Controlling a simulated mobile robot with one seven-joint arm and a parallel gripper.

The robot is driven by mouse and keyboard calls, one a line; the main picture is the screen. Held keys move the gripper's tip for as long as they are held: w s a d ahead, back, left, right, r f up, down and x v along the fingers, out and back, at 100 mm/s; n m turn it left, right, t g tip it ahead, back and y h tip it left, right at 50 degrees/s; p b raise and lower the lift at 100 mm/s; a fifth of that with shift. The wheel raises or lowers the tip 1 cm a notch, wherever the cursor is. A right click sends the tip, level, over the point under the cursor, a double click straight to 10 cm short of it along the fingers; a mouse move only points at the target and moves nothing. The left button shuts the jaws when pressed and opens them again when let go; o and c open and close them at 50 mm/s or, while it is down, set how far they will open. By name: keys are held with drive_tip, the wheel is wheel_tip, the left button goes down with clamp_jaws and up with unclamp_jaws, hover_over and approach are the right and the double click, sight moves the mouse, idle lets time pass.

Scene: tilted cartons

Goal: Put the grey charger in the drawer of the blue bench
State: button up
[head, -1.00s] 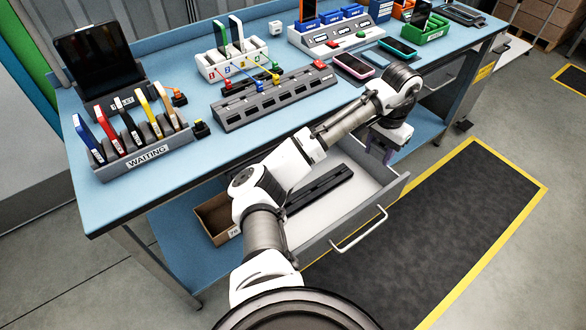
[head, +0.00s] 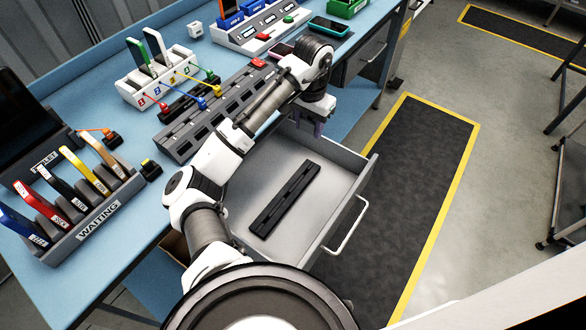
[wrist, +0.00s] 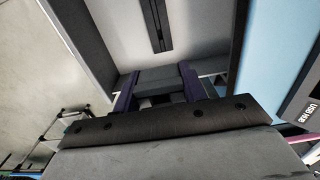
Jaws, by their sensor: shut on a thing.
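The blue bench (head: 180,58) has its drawer (head: 280,150) pulled out, with a pale floor and a grey front with a bar handle. The drawer interior also shows in the wrist view (wrist: 112,25), beyond the fingers.
A black slotted rail (head: 286,199) lies in the drawer, with bare floor around it. On the bench are a grey slotted strip (head: 215,110), a WAITING rack (head: 85,215) with several devices, and a numbered white rack (head: 150,85). The drawer handle (head: 347,228) sticks out over the floor.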

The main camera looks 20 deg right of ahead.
drive_tip(key=shift+f, duration=8.25)
drive_tip(key=shift+f, duration=0.55)
drive_tip(key=o, duration=1)
wheel_tip(320, 180, up, 13)
drive_tip(key=shift+r, duration=0.15)
